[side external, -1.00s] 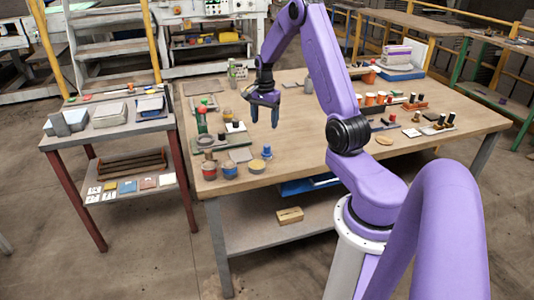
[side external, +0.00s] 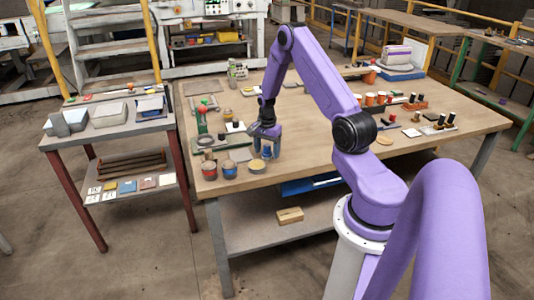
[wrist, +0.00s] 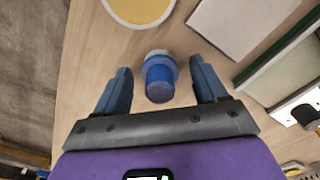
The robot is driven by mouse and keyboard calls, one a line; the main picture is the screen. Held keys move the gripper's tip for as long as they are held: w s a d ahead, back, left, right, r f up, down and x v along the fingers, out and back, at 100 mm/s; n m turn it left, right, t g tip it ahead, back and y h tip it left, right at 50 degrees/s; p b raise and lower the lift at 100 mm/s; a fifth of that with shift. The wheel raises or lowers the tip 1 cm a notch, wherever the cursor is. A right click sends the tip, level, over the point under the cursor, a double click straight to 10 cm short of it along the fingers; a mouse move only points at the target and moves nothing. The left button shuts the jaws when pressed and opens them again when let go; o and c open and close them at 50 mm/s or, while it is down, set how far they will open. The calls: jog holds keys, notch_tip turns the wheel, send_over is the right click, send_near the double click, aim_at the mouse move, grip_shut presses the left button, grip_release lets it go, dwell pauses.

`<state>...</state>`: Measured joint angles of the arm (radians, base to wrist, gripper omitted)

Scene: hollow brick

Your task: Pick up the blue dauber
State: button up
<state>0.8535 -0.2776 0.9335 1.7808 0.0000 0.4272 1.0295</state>
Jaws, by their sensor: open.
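The blue dauber (wrist: 160,78) stands on the wooden table between the two spread fingers of my gripper (wrist: 160,88) in the wrist view. A gap shows on each side of it, so the fingers do not touch it. My gripper is open and empty.
A round tin with a tan top (wrist: 142,8) is close to the dauber, and it also shows in the side view (side external: 257,166). A pale flat square (wrist: 235,22) and a green-edged board (wrist: 280,50) lie near. The table middle (side external: 315,130) is clear.

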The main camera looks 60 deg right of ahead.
jog(key=shift+f, duration=0.35)
jog(key=c, duration=1.1)
jog(key=shift+r, duration=0.15)
